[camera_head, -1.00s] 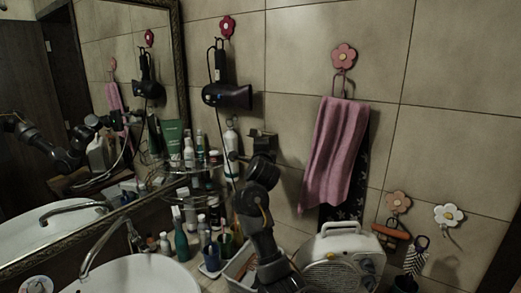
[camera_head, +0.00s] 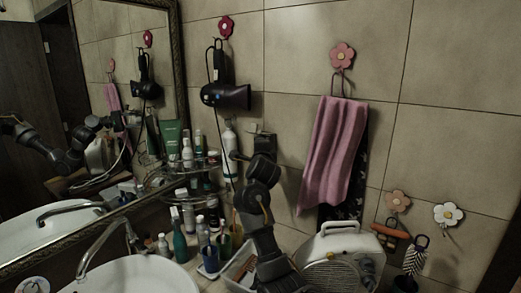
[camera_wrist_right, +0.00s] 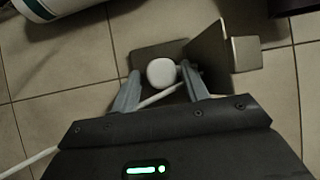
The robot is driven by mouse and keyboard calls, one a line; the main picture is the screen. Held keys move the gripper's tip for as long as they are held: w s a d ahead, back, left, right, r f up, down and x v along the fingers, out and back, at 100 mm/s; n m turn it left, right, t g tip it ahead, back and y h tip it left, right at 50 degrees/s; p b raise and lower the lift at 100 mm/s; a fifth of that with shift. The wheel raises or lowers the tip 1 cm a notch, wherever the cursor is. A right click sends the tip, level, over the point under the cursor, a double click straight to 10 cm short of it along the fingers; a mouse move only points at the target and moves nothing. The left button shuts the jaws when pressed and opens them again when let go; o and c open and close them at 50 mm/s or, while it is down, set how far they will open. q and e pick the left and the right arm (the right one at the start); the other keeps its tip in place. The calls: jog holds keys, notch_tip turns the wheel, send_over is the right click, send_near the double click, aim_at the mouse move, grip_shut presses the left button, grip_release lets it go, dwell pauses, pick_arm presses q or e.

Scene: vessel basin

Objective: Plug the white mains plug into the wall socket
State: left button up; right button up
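The white plug (camera_wrist_right: 161,72) shows end-on in the right wrist view, in front of a dark square plate of the wall socket (camera_wrist_right: 146,54). How far it sits in the socket is hidden. A white cable (camera_wrist_right: 158,97) runs between the fingers and out at lower left. My right gripper (camera_wrist_right: 160,70) has one finger on each side of the plug, with a narrow gap visible on both sides. In the head view the socket (camera_head: 265,142) is on the tiled wall, partly behind my right wrist; the fingers are hard to make out there. My left gripper is not in view.
An angled plate (camera_wrist_right: 207,56) sticks out beside the socket. Left of it are a white bottle (camera_head: 229,150) and a hanging hair dryer (camera_head: 226,96). Glass shelves and a basin (camera_head: 135,278) are left.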

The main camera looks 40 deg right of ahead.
jog(key=shift+o, duration=0.4)
jog(key=shift+r, duration=0.3)
jog(key=v, duration=1.1)
jog(key=shift+f, duration=0.2)
jog(key=shift+d, duration=0.15)
